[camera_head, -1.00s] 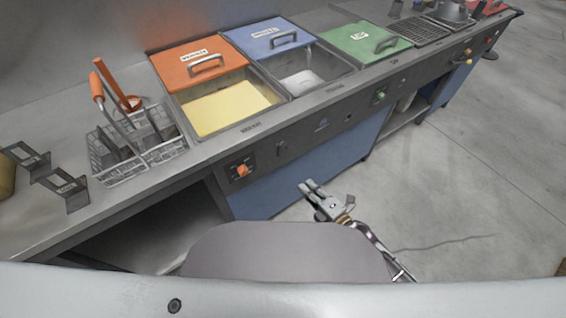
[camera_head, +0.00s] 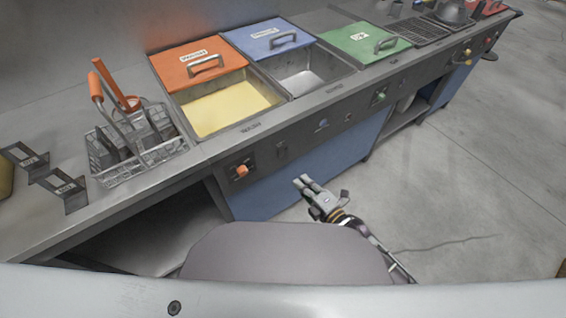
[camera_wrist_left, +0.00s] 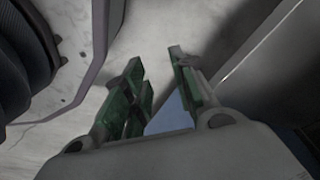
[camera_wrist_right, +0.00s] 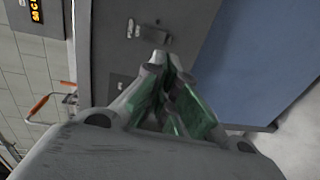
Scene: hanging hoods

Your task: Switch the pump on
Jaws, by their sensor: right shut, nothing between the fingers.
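The counter's front panel (camera_head: 300,137) carries the controls: an orange knob (camera_head: 241,171) at left, a dark switch (camera_head: 282,148) right of it, a small blue mark (camera_head: 322,124), a small round control (camera_head: 348,117) and a green knob (camera_head: 380,96). I cannot read which is the pump's. My right gripper (camera_head: 303,180) is shut and empty, in front of the blue cabinet front, below and apart from the panel. In the right wrist view its fingers (camera_wrist_right: 172,75) point at the panel, where a grey switch (camera_wrist_right: 149,32) shows ahead. My left gripper (camera_wrist_left: 160,88) is open and empty.
Wire baskets (camera_head: 140,150) with orange handles stand on the counter's left. The floor (camera_head: 460,180) to the right is clear.

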